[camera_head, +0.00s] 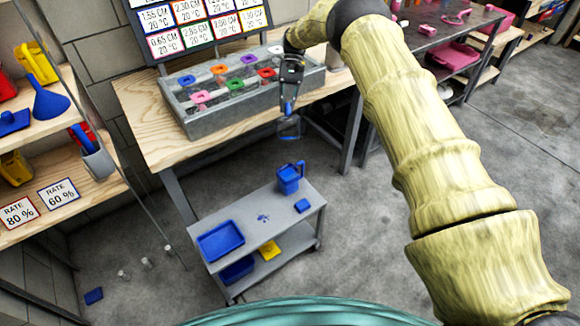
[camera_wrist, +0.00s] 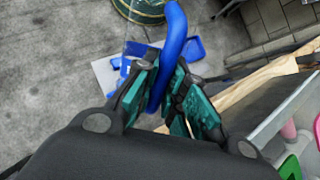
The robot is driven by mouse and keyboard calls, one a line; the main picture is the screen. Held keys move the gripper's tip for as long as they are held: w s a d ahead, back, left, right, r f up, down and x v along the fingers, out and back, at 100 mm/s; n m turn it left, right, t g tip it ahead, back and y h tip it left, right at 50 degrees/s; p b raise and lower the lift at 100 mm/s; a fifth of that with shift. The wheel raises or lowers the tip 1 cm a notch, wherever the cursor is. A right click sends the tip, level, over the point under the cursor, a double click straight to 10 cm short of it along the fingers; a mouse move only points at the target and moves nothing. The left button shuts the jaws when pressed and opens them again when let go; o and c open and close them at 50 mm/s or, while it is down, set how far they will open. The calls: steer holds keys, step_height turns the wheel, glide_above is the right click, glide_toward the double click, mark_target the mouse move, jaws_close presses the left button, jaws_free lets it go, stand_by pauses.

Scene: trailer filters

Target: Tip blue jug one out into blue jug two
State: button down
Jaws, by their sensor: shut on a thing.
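My gripper (camera_head: 289,94) is shut on the blue handle of a see-through jug (camera_head: 289,128), which hangs below the fingers in the head view. In the wrist view the blue handle (camera_wrist: 174,38) runs between my teal finger pads (camera_wrist: 163,88). The held jug's body is hard to make out there, and its contents cannot be told. A blue jug (camera_head: 288,180) with a handle stands upright on the grey cart (camera_head: 268,208), below the held jug and apart from it. I see no number on either jug.
The cart top also carries a blue tray (camera_head: 220,241) and a small blue block (camera_head: 302,206). A workbench (camera_head: 150,120) with a grey filter box (camera_head: 240,100) stands just behind my gripper. Shelves (camera_head: 60,205) stand at left. Open floor lies right of the cart.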

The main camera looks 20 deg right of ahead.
steer(key=shift+r, duration=0.3)
stand_by(0.6)
steer(key=s+f+t, duration=0.2)
steer(key=s+f, duration=0.1)
steer(key=f, duration=0.9)
steer(key=shift+a+t+h+p, duration=0.3)
steer(key=shift+a+p, duration=0.05)
steer(key=shift+p, duration=0.05)
steer(key=shift+s, duration=0.1)
